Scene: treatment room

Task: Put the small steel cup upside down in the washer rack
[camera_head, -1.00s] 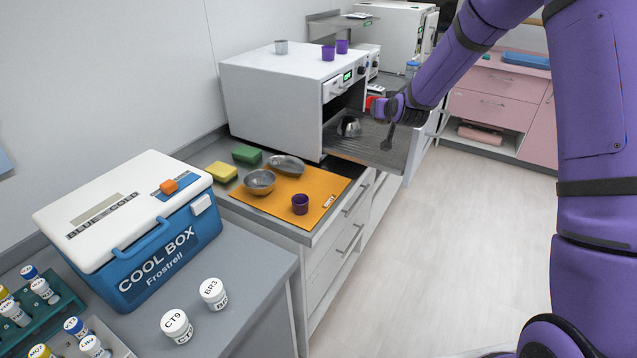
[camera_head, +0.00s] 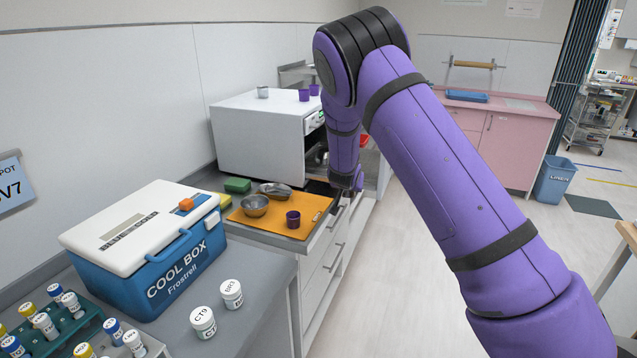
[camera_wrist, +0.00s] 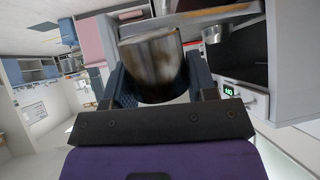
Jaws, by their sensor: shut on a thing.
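My gripper (camera_wrist: 157,72) is shut on a small steel cup (camera_wrist: 152,58), which sits between its two blue-grey fingers in the wrist view. I cannot tell for sure which end of it is the mouth. In the head view my arm hides the cup and most of the gripper, in front of the washer's open side. The white washer (camera_head: 255,135) stands on the counter. Its pulled-out rack (camera_head: 371,168) is mostly hidden behind my arm. Another steel vessel (camera_wrist: 216,33) shows beyond the held cup in the wrist view, apart from it, apparently at the rack.
An orange mat (camera_head: 275,228) bears a steel bowl (camera_head: 254,206), a steel scoop-like dish (camera_head: 275,189) and a purple cup (camera_head: 293,219). A cool box (camera_head: 145,250) stands in front.

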